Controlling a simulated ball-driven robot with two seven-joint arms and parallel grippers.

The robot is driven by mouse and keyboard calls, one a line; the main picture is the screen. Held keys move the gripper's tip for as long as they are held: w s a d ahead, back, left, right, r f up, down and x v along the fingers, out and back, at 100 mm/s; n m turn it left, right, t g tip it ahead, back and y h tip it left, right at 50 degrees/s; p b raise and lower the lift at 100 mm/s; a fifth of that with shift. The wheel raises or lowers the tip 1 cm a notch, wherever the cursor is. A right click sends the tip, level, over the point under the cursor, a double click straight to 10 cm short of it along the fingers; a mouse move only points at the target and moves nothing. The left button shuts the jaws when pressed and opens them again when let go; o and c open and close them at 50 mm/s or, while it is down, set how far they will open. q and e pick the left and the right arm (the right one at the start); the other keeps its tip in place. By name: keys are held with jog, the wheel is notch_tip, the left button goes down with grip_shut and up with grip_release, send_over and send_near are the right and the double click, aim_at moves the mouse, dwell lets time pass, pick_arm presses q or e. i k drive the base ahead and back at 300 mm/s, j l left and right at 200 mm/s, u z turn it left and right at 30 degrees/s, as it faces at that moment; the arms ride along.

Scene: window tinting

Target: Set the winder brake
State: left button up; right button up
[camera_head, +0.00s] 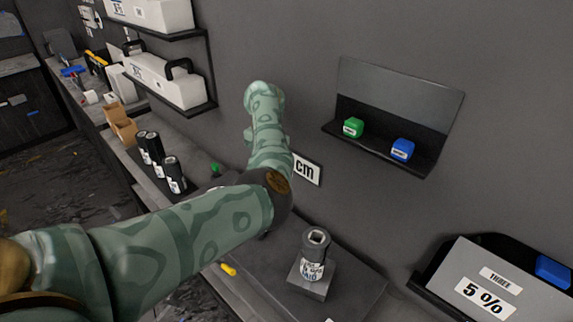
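I cannot pick out a winder brake with certainty. A dark cylinder with a square hole in its top and a printed label (313,262) stands upright on a small grey block (309,286) on the bench. A small green knob-like piece (215,169) shows behind my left arm, and a small yellow piece (229,269) lies at the bench's front side. My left arm comes in from the lower left and bends upward in the middle, covering part of the bench. No fingers of my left gripper show. My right arm and gripper are not in view.
A wall shelf (378,150) holds a green block (353,128) and a blue block (402,149). A "5 %" panel (480,282) is at the lower right. Several dark labelled cylinders (173,176) stand left on the bench, near a cardboard box (121,125). White cases (168,80) sit on shelves above.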

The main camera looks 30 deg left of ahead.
aim_at(232, 272)
jog(key=u, duration=0.85)
jog(key=k, duration=0.5)
